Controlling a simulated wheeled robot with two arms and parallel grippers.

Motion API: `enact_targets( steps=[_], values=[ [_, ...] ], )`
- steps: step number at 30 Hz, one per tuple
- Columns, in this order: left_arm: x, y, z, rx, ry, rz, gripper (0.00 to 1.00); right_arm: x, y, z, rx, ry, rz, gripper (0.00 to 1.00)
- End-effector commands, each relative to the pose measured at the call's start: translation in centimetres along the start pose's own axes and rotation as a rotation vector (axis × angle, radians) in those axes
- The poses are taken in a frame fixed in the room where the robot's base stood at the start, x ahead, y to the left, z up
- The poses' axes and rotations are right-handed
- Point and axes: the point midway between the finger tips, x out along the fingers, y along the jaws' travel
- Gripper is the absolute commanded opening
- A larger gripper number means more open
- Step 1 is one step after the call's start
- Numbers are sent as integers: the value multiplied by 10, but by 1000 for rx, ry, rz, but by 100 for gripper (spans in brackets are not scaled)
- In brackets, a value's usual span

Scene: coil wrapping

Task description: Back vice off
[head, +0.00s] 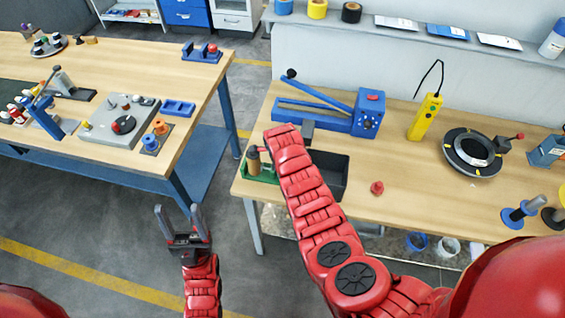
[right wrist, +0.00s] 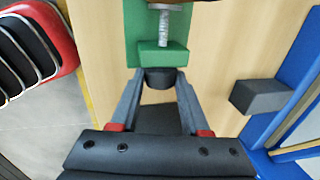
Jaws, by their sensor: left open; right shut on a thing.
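The small green vice (head: 261,174) sits at the left end of the right bench, partly hidden by my right arm. A brown cylinder (head: 253,158) stands at it. In the right wrist view the green vice body (right wrist: 160,54) has a silver threaded screw (right wrist: 164,28) and a black knob (right wrist: 160,78) at the near end. My right gripper (right wrist: 160,84) is shut on the black knob, one finger on each side. In the head view my forearm hides most of that gripper. My left gripper (head: 182,217) is open and empty, above the floor between the benches.
A black open bin (head: 330,172) lies right of the vice. A blue lever tool (head: 345,112) stands behind it, with a dark grey block (right wrist: 260,97) nearby. A red knob (head: 377,188), a yellow tester (head: 425,118) and a black ring (head: 472,153) stand further right.

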Motion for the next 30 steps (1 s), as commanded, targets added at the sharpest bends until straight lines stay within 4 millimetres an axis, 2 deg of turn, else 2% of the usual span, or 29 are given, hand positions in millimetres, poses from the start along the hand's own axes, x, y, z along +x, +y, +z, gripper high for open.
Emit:
enact_targets(
  steps=[3, 14, 15, 19, 30],
  values=[
    [7, 0, -1, 0, 0, 0, 62, -2, 1, -1, -1, -1, -26, 0],
    [6, 0, -1, 0, 0, 0, 62, -1, 1, 0, 1, -4, -33, 0],
    [6, 0, -1, 0, 0, 0, 62, -1, 1, 0, 1, -4, -33, 53],
    [6, 0, -1, 0, 0, 0, 62, -1, 1, 0, 0, -4, -33, 76],
    [5, 0, -1, 0, 0, 0, 62, -2, 0, 0, 0, -4, -34, 76]
  ],
)
